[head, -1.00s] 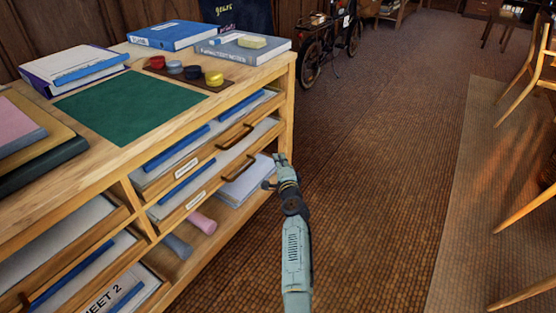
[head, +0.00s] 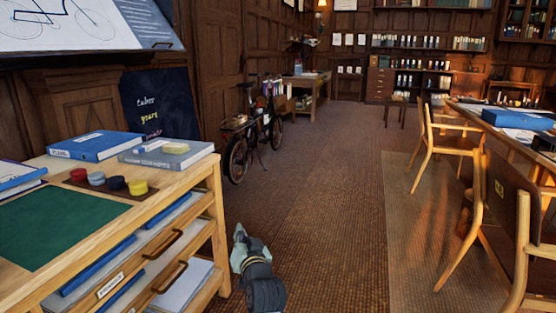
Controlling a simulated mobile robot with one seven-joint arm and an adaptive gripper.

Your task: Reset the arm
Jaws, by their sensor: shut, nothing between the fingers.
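My arm shows at the bottom of the head view, with pale grey-blue links and a dark round joint. Its end, my gripper (head: 239,236), is small and foreshortened, just right of the wooden cabinet's front corner. It is shut and holds nothing. The rest of the arm is below the frame.
The wooden cabinet (head: 219,200) stands close on the left, with books, a green mat (head: 55,228) and several coloured discs on top. A bicycle (head: 238,160) stands behind it. Chairs (head: 432,145) and a table stand right. The brown floor (head: 325,200) between is clear.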

